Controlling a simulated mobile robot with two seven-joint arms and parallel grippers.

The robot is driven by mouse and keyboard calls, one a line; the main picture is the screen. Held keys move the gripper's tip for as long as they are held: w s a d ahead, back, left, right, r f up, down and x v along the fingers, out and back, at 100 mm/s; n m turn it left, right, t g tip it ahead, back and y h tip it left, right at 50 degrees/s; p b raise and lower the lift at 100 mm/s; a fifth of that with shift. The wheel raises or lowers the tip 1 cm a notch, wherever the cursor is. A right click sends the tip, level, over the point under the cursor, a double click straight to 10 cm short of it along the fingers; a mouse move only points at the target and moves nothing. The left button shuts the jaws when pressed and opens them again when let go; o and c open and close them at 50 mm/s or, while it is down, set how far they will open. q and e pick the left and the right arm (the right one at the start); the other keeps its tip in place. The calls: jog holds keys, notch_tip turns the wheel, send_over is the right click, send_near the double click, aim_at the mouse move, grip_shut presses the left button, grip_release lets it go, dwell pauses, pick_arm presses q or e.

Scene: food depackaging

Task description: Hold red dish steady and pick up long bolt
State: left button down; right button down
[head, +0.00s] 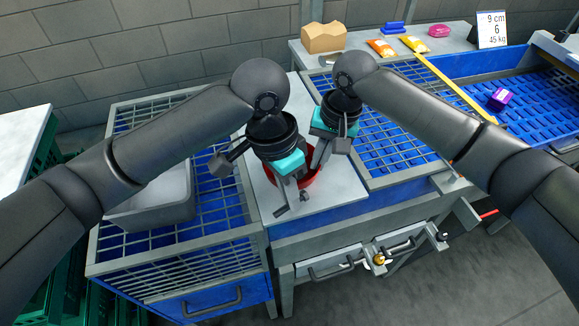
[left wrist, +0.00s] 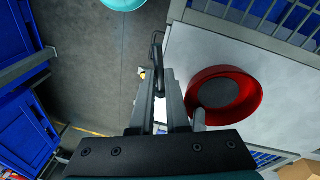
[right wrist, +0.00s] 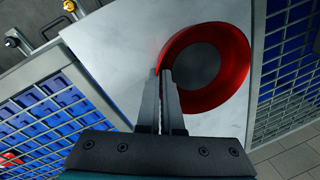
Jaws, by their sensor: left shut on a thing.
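The red dish (head: 308,178) is a round bowl with a dark grey floor, upright on the pale worktop. It also shows in the left wrist view (left wrist: 250,100) and the right wrist view (right wrist: 238,60). My right gripper (right wrist: 163,74) has its fingers close together at the dish's rim, with the red wall at their tips. My left gripper (head: 290,198) is at the near side of the dish, shut on a small grey metal piece, seemingly the long bolt (head: 304,196).
A grey bin (head: 160,205) stands on the left wire rack (head: 175,262). A blue tray with a purple box (head: 500,98) is at the right. A cardboard box (head: 323,38) and snack packets stand at the back. Drawers with handles lie below the worktop.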

pick_arm(q)
jog(key=s, duration=0.6)
jog(key=shift+s, duration=0.3)
pick_arm(e)
jog(key=c, duration=1)
grip_release()
jog(key=shift+r, duration=0.1)
notch_tip(320, 180, up, 12)
jog(key=d, duration=0.2)
jog(key=shift+s, duration=0.15)
pick_arm(q)
jog(key=shift+s, duration=0.1)
pick_arm(e)
jog(key=shift+s+f, duration=0.1)
jog(key=shift+f, duration=0.1)
